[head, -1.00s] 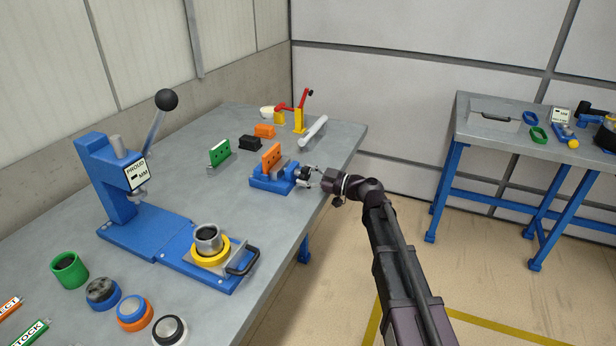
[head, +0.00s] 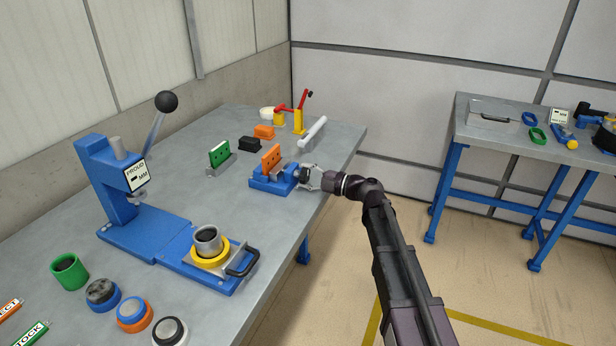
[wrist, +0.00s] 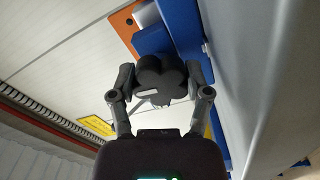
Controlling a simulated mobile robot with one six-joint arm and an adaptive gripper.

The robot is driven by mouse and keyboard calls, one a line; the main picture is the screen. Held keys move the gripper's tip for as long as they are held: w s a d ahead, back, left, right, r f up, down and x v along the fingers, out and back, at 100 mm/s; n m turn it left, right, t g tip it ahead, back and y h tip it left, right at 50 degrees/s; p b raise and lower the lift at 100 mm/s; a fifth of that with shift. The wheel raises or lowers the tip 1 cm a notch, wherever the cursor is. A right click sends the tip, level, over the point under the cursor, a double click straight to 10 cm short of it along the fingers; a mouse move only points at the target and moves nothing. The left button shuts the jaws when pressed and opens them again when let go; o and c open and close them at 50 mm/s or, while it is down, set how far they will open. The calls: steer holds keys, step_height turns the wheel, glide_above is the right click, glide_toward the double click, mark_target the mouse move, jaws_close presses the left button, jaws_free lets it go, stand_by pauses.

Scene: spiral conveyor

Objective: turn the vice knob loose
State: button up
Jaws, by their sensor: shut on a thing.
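The blue vice (head: 268,182) stands near the table's right edge with an orange plate (head: 271,157) upright in its jaws. Its dark lobed knob (wrist: 162,78) is on the side facing my arm. My gripper (head: 306,178) reaches in from the right and its fingers sit around the knob. In the wrist view my gripper (wrist: 162,90) has one finger on each side of the knob, shut on it. A pale mark shows on the knob's face. The vice's blue body (wrist: 180,30) and the orange plate (wrist: 122,20) show behind it.
A blue press (head: 115,190) with a ball-ended lever stands to the left on the grey table.

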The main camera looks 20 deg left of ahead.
steer(key=shift+n, duration=0.6)
steer(key=o, duration=1.2)
steer(key=shift+a, duration=0.1)
steer(key=shift+d, duration=0.25)
steer(key=shift+s+d, duration=0.15)
steer(key=shift+d, duration=1.75)
steer(key=shift+s+d, duration=0.15)
steer(key=shift+d, duration=1.75)
